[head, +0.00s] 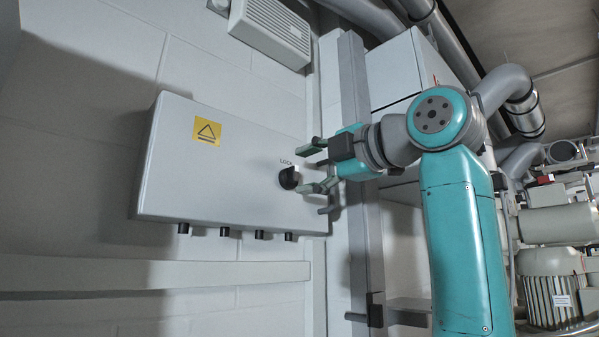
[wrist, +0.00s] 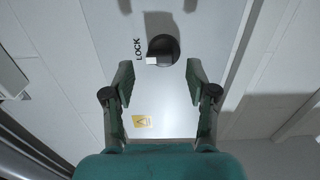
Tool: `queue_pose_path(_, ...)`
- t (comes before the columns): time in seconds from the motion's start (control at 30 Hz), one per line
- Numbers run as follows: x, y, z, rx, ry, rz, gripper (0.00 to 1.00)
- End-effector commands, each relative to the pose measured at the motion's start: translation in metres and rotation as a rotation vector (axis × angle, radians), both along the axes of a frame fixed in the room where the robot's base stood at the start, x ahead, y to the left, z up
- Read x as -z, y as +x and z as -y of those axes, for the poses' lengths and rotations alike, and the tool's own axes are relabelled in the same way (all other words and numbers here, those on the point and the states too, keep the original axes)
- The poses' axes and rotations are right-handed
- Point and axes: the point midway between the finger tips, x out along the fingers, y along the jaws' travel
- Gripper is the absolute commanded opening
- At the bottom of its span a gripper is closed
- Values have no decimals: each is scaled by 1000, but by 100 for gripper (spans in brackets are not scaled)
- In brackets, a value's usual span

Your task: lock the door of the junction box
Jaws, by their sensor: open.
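The junction box (head: 225,170) is a light grey box on the white wall, with its door closed flat in the head view. A yellow warning label (head: 207,132) is on its door. A black round lock knob (head: 289,178) sits near the door's right edge, beside the word LOCK.
Several black cable glands (head: 224,232) line the box's lower edge. A grey vertical post (head: 358,180) stands right of the box, behind my arm. A vented grey unit (head: 270,30) hangs above. Pumps and pipes (head: 553,280) fill the right side.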

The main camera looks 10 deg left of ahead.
Motion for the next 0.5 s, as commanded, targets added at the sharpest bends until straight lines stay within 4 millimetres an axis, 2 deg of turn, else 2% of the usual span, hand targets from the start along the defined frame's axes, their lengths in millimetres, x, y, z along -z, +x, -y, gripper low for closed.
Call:
queue_pose_path(0.1, -1, -15, 22, 5, 1, 4, 57)
queue_pose_path(0.3, -1, -38, 51, 5, 0, 5, 57)
queue_pose_path(0.5, -1, -52, 68, 3, 0, 3, 57)
